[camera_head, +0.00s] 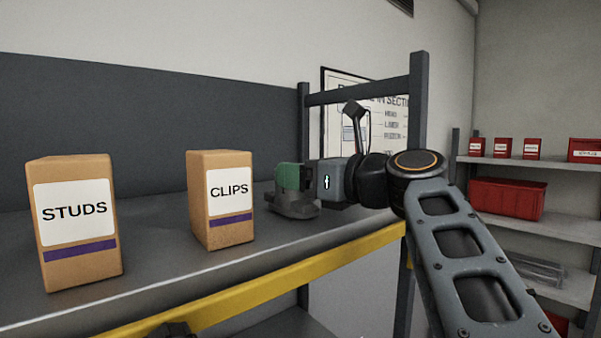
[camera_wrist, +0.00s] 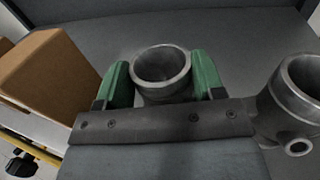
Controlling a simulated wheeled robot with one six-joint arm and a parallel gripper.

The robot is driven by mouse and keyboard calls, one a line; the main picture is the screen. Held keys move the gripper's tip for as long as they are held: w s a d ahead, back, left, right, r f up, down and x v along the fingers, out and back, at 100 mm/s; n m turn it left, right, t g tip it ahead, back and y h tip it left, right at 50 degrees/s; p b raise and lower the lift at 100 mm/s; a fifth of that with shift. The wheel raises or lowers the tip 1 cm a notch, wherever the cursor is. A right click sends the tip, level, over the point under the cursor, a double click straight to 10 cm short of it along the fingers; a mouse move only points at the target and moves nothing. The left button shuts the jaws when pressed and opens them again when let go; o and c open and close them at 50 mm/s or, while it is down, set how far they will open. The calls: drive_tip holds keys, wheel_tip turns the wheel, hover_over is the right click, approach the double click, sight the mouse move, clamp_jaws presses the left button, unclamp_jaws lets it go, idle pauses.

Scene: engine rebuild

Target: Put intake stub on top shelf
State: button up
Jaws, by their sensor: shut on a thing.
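My gripper (camera_wrist: 162,82) has green fingers and is shut on a grey metal round-mouthed stub (camera_wrist: 162,66), which I take to be the intake stub. The stub stands upright between the fingers, its open mouth facing up. In the head view my gripper (camera_head: 293,177) is low over the shelf board (camera_head: 165,265), with grey metal (camera_head: 292,207) showing just below the green finger. I cannot tell whether the held stub touches the board. A second grey part (camera_wrist: 297,92) with a wide mouth and small side port stands close on the right in the wrist view.
A cardboard CLIPS box (camera_head: 221,200) stands left of my gripper, and a STUDS box (camera_head: 75,222) farther left. The board has a yellow front beam (camera_head: 290,280) and a dark post (camera_head: 418,100) at its right end. Red bins (camera_head: 507,198) sit on another rack.

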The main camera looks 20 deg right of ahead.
drive_tip(key=shift+f, duration=0.15)
drive_tip(key=o, duration=1.2)
drive_tip(key=shift+r, duration=0.2)
drive_tip(key=b+v, duration=0.3)
drive_tip(key=v, duration=0.9)
drive_tip(key=shift+f, duration=0.1)
